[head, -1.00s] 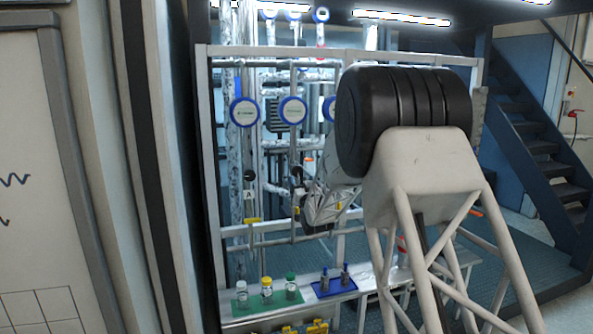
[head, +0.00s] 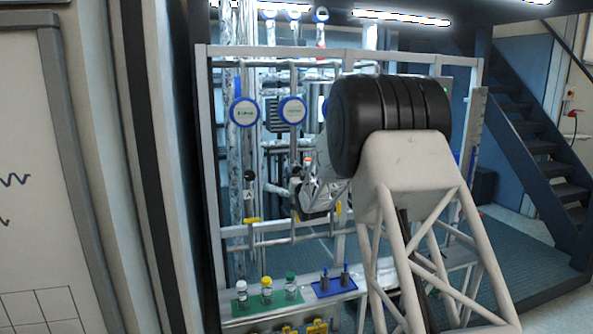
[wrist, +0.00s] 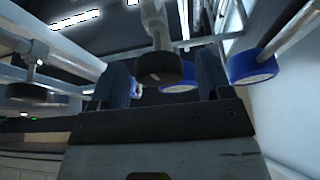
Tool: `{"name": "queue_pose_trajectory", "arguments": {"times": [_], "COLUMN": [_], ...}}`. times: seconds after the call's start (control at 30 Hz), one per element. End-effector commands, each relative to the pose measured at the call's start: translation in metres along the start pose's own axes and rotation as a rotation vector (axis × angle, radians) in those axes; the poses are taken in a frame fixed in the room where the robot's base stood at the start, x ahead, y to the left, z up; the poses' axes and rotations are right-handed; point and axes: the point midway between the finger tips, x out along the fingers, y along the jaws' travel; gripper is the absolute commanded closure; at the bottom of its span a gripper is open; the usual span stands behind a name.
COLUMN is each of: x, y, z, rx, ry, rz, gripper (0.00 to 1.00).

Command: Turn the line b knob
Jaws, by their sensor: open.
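A round dark knob (wrist: 160,68) on a pale pipe, likely the line b knob, shows in the wrist view. It sits between the two fingers of my gripper (wrist: 164,64), with a visible gap on each side. The fingers are open, and I see no clear contact with the knob. In the head view my gripper (head: 298,184) is at the middle pipe of the rack, and my arm hides much of that area. Another dark knob (head: 250,175) is on the pipe to the left, above a label reading A. A dark knob (wrist: 32,92) also shows at the left of the wrist view.
Blue-rimmed gauges (head: 244,111) and (head: 292,110) are above the knobs. A yellow valve handle (head: 251,221) is lower on the left pipe. Capped bottles (head: 266,291) stand on a green mat on the bench, beside a blue tray (head: 325,291). Pipes crowd the gripper's surroundings.

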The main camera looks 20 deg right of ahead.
Motion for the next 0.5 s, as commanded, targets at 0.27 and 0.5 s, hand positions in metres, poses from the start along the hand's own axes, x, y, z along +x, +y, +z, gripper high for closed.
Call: {"name": "queue_pose_trajectory", "arguments": {"times": [0.27,0.5], "x": [0.018,0.021], "y": [0.000,0.000], "z": [0.000,0.000], "rx": [0.000,0.000], "ry": [0.001,0.000], "rz": [0.000,0.000], "gripper": [0.28,0.28]}}
